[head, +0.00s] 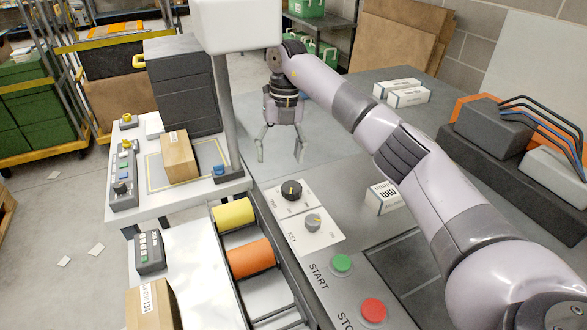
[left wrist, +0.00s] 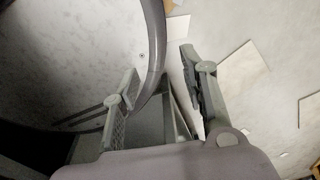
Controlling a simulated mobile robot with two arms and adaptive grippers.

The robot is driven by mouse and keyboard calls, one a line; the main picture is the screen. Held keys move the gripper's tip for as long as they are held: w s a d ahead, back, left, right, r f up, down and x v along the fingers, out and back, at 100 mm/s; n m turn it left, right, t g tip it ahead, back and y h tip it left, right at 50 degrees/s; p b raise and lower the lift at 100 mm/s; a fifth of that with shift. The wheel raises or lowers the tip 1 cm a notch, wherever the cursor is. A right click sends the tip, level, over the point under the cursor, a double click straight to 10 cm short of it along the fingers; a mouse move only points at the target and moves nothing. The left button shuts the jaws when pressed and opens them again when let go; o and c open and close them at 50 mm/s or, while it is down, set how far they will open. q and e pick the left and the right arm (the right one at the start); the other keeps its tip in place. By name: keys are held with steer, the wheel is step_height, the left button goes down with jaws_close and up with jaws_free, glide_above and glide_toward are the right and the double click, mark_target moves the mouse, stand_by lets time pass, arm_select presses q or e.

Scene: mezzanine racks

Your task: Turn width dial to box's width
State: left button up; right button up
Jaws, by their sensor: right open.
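A black dial (head: 291,190) sits on a white plate on the grey console; its label is too small to read. A silver key switch (head: 312,222) marked KEY is just in front of it. I cannot tell for certain which dial is the width dial. A brown cardboard box (head: 178,160) stands on a yellow-outlined pad on the left bench. My right gripper (head: 280,160) is open and empty, pointing down above and behind the black dial, apart from it. My left gripper (left wrist: 165,100) shows only in the left wrist view, with its fingers apart.
A grey strip with knobs (head: 124,175) lies left of the box. Green (head: 341,263) and red (head: 373,311) buttons are on the console's front. Yellow (head: 234,214) and orange (head: 250,257) rollers run between bench and console. Another box (head: 152,305) is at the lower left.

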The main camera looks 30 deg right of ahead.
mark_target(292, 187)
step_height(292, 187, up, 5)
steer(key=d+h, duration=0.1)
steer(key=d, duration=0.2)
steer(key=shift+m+t, duration=0.3)
steer(key=shift+m, duration=0.1)
step_height(292, 187, down, 16)
steer(key=p, duration=0.2)
steer(key=shift+f+p, duration=0.2)
steer(key=shift+p, duration=0.15)
arm_select(q)
step_height(292, 187, up, 3)
steer(key=shift+a+f, duration=0.1)
steer(key=shift+f, duration=0.1)
arm_select(e)
steer(key=shift+f, duration=0.35)
arm_select(q)
steer(key=shift+a, duration=0.1)
arm_select(e)
steer(key=shift+c, duration=0.3)
steer(key=c, duration=1.1)
